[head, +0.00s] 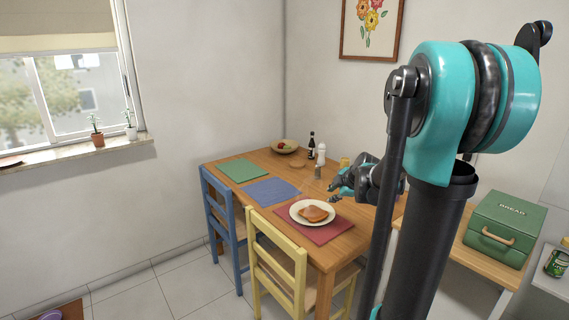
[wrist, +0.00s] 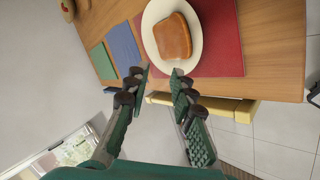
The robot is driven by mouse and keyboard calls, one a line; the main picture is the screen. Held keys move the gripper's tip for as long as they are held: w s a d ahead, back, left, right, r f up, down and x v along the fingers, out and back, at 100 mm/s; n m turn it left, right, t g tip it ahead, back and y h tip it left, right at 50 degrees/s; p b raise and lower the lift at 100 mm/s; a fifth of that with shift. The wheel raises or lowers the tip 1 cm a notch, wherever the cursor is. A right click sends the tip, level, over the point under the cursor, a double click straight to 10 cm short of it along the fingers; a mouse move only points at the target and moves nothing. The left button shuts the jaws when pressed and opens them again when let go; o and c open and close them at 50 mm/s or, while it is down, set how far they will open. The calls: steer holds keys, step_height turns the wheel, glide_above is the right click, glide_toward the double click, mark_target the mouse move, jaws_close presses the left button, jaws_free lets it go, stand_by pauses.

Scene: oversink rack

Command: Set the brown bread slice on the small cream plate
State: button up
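The brown bread slice (head: 312,213) lies flat on the small cream plate (head: 296,205), which rests on a red placemat (head: 326,232) near the table's front end. In the wrist view the slice (wrist: 173,37) sits within the rim of the cream plate (wrist: 150,22). My gripper (head: 333,197) is above the table at the plate's right edge in the head view. In the wrist view my gripper (wrist: 160,73) is open and empty, its fingertips apart at the plate's edge and clear of the bread.
Blue (head: 272,191) and green (head: 243,170) placemats lie farther back. A bowl (head: 285,146), a dark bottle (head: 312,145) and a white shaker (head: 321,154) stand at the back. Yellow (head: 296,265) and blue (head: 224,190) chairs line the left side. A green bread box (head: 498,230) stands right.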

steer(key=s+f+m+g+h, duration=0.1)
steer(key=s+f+m, duration=0.3)
steer(key=s, duration=0.5)
steer(key=s+a+f+m+g+h, duration=0.1)
steer(key=s+f+m, duration=0.3)
steer(key=s+m, duration=0.4)
steer(key=s+f+m+g+h, duration=0.1)
steer(key=s+f+m, duration=0.3)
steer(key=s, duration=0.7)
steer(key=shift+s+a+m+g, duration=0.35)
steer(key=shift+m+g, duration=0.35)
steer(key=shift+m, duration=0.4)
steer(key=shift+r, duration=0.1)
